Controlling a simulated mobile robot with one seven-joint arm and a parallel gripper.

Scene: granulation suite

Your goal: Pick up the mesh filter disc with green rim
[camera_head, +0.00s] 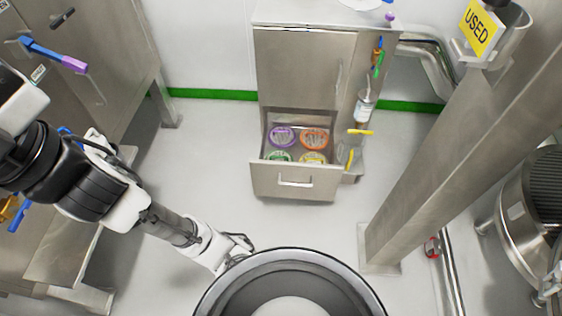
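The mesh filter disc with green rim (278,156) lies in the open lower drawer (293,184) of the steel cabinet, at the front left. The drawer's front wall partly hides it. My gripper (240,254) is low in the picture, beside the rim of my own round base. It is well apart from the drawer and the disc. I see nothing held in it, but its fingers are too small and partly hidden to show whether they are open.
Purple (282,136), orange (314,138) and yellow (313,158) rimmed discs share the drawer. The steel cabinet (293,65) stands against the wall, with a bottle (364,107) at its right side. A steel post (440,145) rises at right. Floor before the drawer is clear.

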